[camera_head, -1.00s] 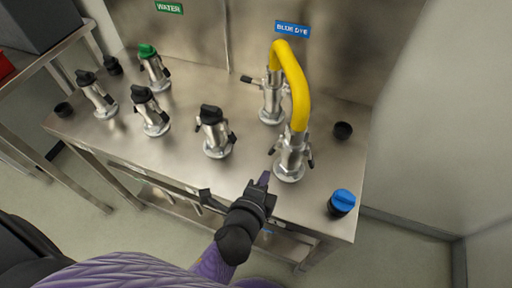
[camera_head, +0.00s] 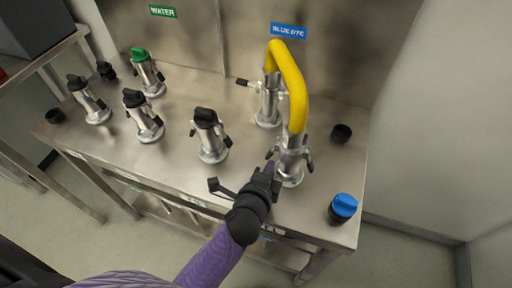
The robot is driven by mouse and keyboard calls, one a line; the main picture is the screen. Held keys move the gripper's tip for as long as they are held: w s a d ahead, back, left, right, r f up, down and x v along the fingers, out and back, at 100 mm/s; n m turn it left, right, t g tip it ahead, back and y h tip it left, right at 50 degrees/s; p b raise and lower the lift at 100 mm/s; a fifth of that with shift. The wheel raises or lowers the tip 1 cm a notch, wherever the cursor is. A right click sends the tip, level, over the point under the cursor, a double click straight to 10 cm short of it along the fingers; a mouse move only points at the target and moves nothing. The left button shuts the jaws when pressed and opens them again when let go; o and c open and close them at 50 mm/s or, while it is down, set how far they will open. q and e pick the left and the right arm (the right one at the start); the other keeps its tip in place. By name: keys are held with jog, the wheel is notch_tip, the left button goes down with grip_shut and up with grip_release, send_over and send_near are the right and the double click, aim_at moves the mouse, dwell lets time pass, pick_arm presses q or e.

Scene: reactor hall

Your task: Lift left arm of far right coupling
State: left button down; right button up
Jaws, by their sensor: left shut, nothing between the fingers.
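The far right coupling (camera_head: 291,165) is a metal fitting upright on the steel table, with the front end of a yellow hose (camera_head: 295,90) on top. Its right lever arm (camera_head: 309,162) hangs down at its side. Its left lever arm (camera_head: 271,152) shows as a small dark tip just above my fingers. My left gripper (camera_head: 267,171) is shut and empty, close against the left side of this coupling, below the left lever arm. I cannot tell whether it touches the arm. My right gripper is not in view.
A second coupling (camera_head: 268,100) behind holds the hose's other end, under a blue dye sign (camera_head: 288,31). Several capped couplings stand left, one with a green cap (camera_head: 140,54). A blue cap (camera_head: 343,206) and a black cap (camera_head: 342,133) lie right. A wall bounds the right side.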

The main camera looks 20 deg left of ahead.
pick_arm(q)
jog(key=shift+s+f, duration=0.1)
jog(key=shift+f, duration=0.45)
jog(key=s, duration=0.6)
jog(key=shift+s+a+r, duration=0.1)
jog(key=shift+s+a, duration=0.05)
jog(key=shift+s, duration=0.25)
